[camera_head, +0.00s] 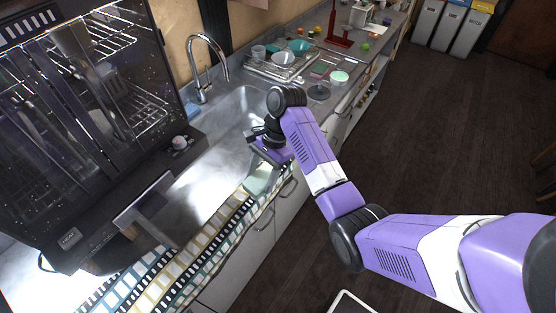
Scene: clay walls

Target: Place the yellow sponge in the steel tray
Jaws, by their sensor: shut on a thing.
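My gripper (262,162) is over the front edge of the sink, pointing down, with its fingers mostly hidden by its own body. A pale yellow-green block (258,181) shows right below the fingers, above the striped towel; the gripper is shut on it. It may be the yellow sponge; its colour is washed out, and I see no plainer yellow sponge. A steel tray (256,70) with dishes in it stands on the counter beyond the sink, farther along from my gripper.
The steel sink (225,125) has a tall curved tap (207,60) behind it. A dark glass-fronted cabinet (90,110) stands at left. A striped towel (190,262) lies along the counter front. Cups, a red stand (341,38) and small items crowd the far counter. The floor at right is clear.

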